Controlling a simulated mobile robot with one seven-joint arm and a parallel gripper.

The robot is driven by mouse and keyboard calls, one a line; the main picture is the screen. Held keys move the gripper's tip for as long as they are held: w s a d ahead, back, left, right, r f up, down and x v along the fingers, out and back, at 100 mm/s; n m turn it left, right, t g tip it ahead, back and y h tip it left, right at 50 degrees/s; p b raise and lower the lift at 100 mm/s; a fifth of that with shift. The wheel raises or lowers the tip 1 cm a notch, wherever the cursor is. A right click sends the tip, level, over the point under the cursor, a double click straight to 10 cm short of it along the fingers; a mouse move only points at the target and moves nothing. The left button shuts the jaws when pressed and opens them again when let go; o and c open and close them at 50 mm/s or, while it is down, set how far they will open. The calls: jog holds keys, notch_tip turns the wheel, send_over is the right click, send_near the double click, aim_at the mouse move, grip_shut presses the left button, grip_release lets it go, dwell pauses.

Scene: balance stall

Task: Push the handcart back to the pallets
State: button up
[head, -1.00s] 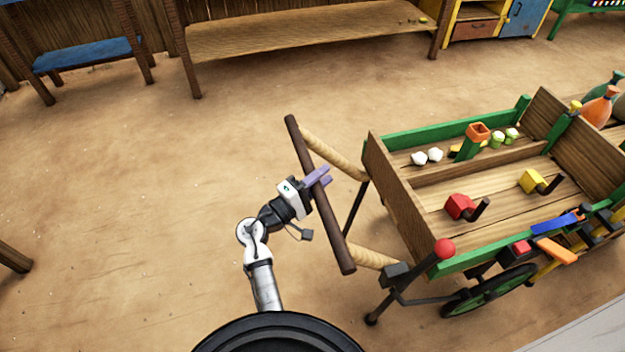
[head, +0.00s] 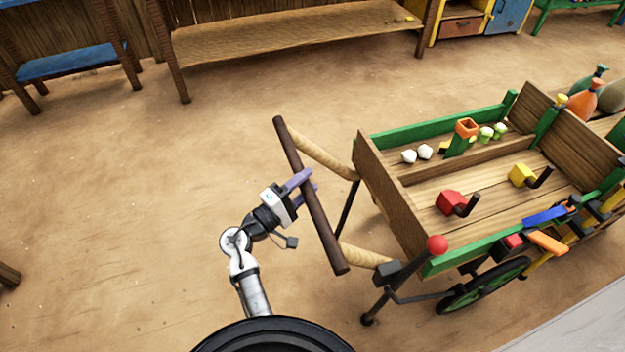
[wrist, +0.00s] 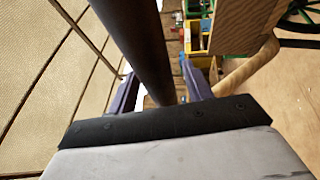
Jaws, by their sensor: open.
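The handcart (head: 395,205) stands on the right in the head view, a wooden box with green rails and a green-spoked wheel. Its dark push bar (head: 310,195) sits on two tan shafts at the cart's left end. My gripper (head: 303,184) is at the middle of this bar, its purple fingers open. In the wrist view the bar (wrist: 140,45) passes between the two fingers (wrist: 163,92), which stand apart on either side of it. Whether a finger touches the bar I cannot tell. No pallets can be made out.
The cart carries a red block (head: 451,202), a yellow block (head: 521,175) and small white pieces. A red-knobbed lever (head: 437,245) is at its near corner. A long wooden bench (head: 290,38) and a blue bench (head: 70,62) stand behind. Sandy floor left of the cart is clear.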

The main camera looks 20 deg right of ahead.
jog(key=b+v, duration=0.2)
jog(key=v, duration=0.9)
jog(key=shift+b, duration=0.35)
jog(key=shift+s+a+f, duration=0.1)
